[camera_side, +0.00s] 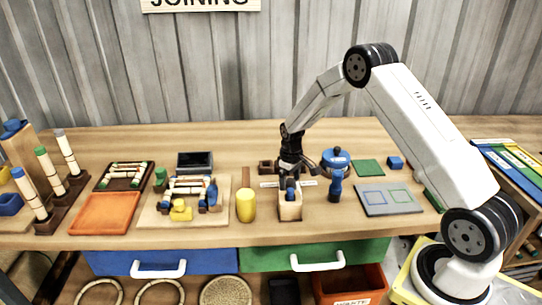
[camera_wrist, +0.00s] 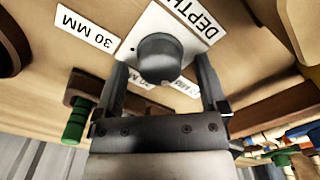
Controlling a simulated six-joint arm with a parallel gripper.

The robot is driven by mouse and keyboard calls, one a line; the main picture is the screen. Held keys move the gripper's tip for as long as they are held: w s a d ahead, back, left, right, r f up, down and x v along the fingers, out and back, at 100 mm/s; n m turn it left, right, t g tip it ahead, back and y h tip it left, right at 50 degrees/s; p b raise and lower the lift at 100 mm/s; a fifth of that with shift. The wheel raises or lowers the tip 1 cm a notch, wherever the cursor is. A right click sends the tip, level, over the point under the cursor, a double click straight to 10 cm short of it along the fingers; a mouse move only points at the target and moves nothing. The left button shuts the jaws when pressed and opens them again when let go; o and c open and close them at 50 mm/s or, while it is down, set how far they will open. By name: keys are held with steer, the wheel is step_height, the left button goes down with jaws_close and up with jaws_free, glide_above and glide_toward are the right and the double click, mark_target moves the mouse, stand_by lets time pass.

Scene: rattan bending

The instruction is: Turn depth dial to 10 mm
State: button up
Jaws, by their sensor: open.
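The depth dial (camera_wrist: 158,60) is a dark round knob on a pale square plate, seen close up in the wrist view. A "DEPTH" label (camera_wrist: 197,18) lies beside it and a "30 MM" label (camera_wrist: 87,25) lies to its left. Two more white labels lie partly hidden behind my gripper; I cannot read their numbers fully. My gripper (camera_wrist: 162,66) is open, with one finger on each side of the knob; I cannot tell whether they touch it. In the side view my gripper (camera_side: 291,172) points down at the bench and hides the dial.
A wooden block with a blue piece (camera_side: 290,207) stands just in front of my gripper. A blue-handled tool (camera_side: 336,185) is close on the right and a yellow cylinder (camera_side: 246,205) on the left. A grey plate (camera_side: 388,200) lies farther right.

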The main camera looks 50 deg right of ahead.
mark_target(289, 183)
steer(key=shift+r, duration=3.65)
steer(key=shift+s+a+r, duration=0.2)
steer(key=shift+a+r, duration=0.05)
steer(key=shift+a, duration=0.15)
steer(key=shift+t, duration=0.7)
steer(key=s+a+r, duration=0.1)
steer(key=s+a, duration=0.1)
steer(key=a, duration=0.1)
steer(key=s+a+r, duration=0.2)
steer(key=s+a, duration=0.1)
steer(key=s+a+r, duration=0.1)
steer(key=s+a, duration=0.1)
steer(key=a, duration=0.1)
steer(key=shift+s+a+r, duration=0.25)
steer(key=shift+s, duration=0.15)
steer(key=s+a+r+t, duration=0.1)
steer(key=s+a, duration=0.5)
steer(key=s, duration=0.6)
steer(key=shift+a, duration=0.35)
